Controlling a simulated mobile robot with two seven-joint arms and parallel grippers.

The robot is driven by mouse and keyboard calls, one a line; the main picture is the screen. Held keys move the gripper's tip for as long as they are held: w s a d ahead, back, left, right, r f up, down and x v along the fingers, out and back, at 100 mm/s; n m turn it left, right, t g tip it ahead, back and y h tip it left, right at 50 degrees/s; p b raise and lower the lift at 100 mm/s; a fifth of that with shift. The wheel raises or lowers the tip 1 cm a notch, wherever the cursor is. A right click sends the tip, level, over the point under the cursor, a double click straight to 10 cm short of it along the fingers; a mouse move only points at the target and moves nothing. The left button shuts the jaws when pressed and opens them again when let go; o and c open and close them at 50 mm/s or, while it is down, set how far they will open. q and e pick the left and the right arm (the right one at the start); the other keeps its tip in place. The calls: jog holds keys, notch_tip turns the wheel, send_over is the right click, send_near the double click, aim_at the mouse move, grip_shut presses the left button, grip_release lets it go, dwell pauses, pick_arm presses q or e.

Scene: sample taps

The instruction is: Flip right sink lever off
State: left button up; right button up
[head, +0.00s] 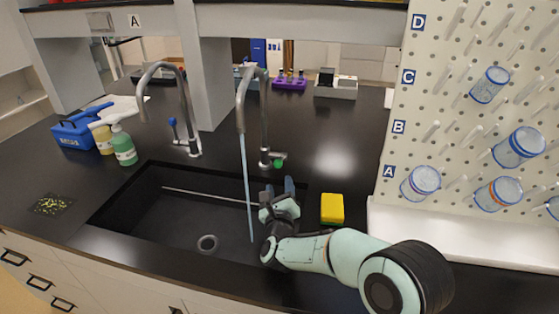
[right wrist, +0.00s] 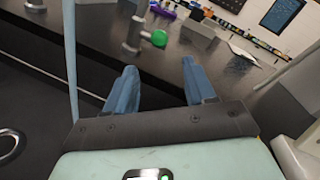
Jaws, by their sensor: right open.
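The right sink tap (head: 264,118) is a tall curved faucet with a stream of water (head: 247,185) falling into the black sink. Its lever has a round green end (head: 278,163) on the right of the tap's base. The green lever end also shows in the right wrist view (right wrist: 159,38), beyond the fingers and between them. My right gripper (head: 278,186) is open and empty, just in front of and below the lever, apart from it. Its blue fingers (right wrist: 158,85) are spread in the right wrist view. My left gripper is not in view.
The left tap (head: 183,105) has a blue-ended lever (head: 173,123). A yellow sponge (head: 332,208) lies right of my gripper. The black sink (head: 150,210) is in front. A pegboard (head: 465,110) with glassware stands at right. Bottles (head: 123,147) stand at left.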

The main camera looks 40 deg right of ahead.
aim_at(280, 162)
jog(key=p+x, duration=0.1)
jog(key=x, duration=1.1)
jog(key=shift+w+d+p, duration=0.1)
jog(key=shift+d+p, duration=0.1)
jog(key=shift+p, duration=0.2)
grip_shut()
jog(key=shift+r, duration=0.1)
